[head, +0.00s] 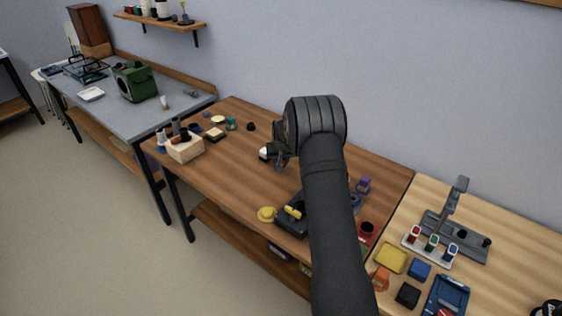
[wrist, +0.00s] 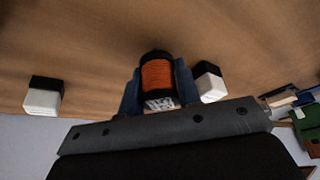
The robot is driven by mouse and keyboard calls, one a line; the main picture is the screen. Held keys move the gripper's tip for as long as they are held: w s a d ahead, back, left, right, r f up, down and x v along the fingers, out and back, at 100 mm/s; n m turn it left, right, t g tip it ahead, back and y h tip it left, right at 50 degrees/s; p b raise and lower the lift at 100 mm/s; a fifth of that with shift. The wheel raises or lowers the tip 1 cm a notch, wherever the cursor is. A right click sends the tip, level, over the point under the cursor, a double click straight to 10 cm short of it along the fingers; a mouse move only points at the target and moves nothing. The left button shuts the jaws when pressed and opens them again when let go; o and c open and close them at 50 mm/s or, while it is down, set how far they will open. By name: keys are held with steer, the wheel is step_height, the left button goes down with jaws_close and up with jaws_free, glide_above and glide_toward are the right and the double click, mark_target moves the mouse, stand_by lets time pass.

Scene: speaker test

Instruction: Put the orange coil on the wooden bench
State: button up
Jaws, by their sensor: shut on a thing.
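The orange coil (wrist: 157,76), wound on a black spool, sits between the blue fingers of my gripper (wrist: 157,88) in the wrist view. My gripper is shut on it. In the head view my gripper (head: 281,160) is over the back middle part of the brown wooden bench (head: 215,175), and the coil is not clearly visible there. I cannot tell whether the coil touches the bench top. Wood fills the wrist view behind the coil.
Black-and-white blocks (wrist: 42,95) show either side of the coil. A pale wood block with tools (head: 184,150) stands left on the brown bench; a yellow round thing (head: 267,214) is near its front. A paler bench (head: 520,220) adjoins right, a grey bench (head: 135,117) left.

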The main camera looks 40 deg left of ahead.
steer(key=shift+f, duration=0.3)
steer(key=o, duration=1.1)
steer(key=shift+f, duration=0.1)
steer(key=shift+c, duration=0.2)
steer(key=v, duration=1.1)
steer(key=shift+r, duration=0.3)
steer(key=shift+o, duration=0.6)
steer(key=shift+s+d+r, duration=0.1)
steer(key=shift+d+r, duration=0.05)
steer(key=shift+r, duration=0.2)
